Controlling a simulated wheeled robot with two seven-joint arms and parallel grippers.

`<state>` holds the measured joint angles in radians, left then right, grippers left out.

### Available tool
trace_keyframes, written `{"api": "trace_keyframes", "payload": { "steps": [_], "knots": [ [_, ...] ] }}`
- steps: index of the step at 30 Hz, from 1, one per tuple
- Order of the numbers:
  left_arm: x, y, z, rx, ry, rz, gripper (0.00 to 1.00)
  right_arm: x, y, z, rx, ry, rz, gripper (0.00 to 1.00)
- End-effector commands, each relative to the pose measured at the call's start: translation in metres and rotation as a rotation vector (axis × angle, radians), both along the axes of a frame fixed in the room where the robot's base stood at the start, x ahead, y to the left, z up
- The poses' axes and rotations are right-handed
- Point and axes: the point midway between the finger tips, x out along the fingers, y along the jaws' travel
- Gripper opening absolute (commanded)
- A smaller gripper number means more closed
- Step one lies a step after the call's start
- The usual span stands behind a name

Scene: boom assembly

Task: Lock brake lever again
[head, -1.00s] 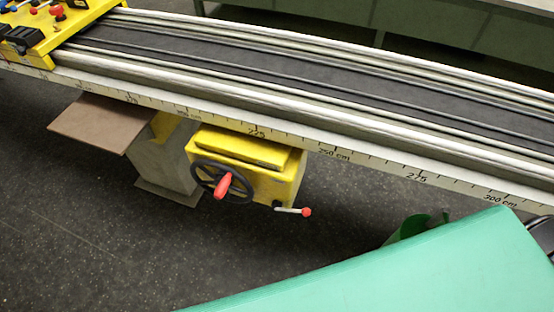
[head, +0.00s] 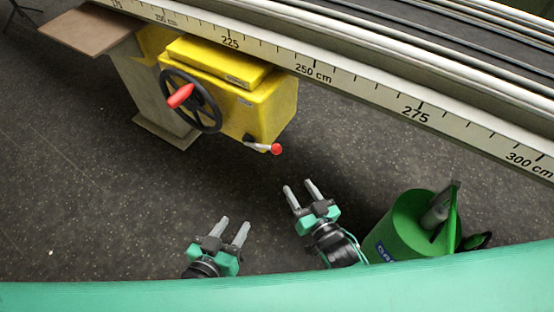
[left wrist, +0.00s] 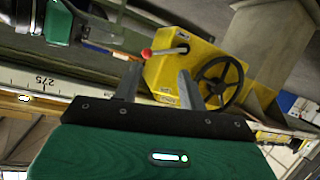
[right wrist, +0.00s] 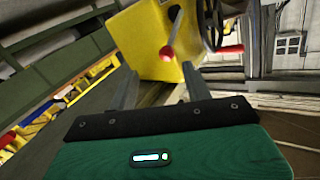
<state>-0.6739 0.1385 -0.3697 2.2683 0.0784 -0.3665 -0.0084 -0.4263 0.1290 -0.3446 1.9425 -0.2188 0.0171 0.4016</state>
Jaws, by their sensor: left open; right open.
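The brake lever (head: 260,147) is a short grey rod with a red ball knob, low on the front of the yellow box (head: 268,105). In the head view it points right and slightly down. It also shows in the left wrist view (left wrist: 165,51) and the right wrist view (right wrist: 174,33). My left gripper (head: 233,222) is open and empty, below the lever in the head view. My right gripper (head: 298,184) is open and empty, below and right of the lever. Neither touches it.
A black handwheel (head: 205,105) with a red handle (head: 180,96) is left of the lever. A long rail with a ruler (head: 365,94) runs above. A green container (head: 405,225) stands right of my right gripper. Dark floor (head: 90,190) lies open at left.

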Motion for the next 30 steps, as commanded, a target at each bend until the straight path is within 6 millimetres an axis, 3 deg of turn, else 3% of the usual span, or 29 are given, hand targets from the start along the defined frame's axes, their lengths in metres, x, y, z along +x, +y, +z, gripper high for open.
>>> {"api": "trace_keyframes", "payload": {
  "steps": [8,13,30],
  "knots": [
    [0.0,0.0,0.024,-0.034,-0.06,0.004,0.42,0.007,0.006,0.019,0.031,-0.051,0.006,0.5],
    [0.007,0.0,0.033,-0.055,-0.121,0.015,0.42,0.029,0.015,0.02,0.031,-0.052,0.006,0.5],
    [0.039,0.018,0.103,-0.141,-0.488,0.088,0.42,0.114,0.048,0.018,0.03,-0.049,0.007,0.5]
  ]
}}
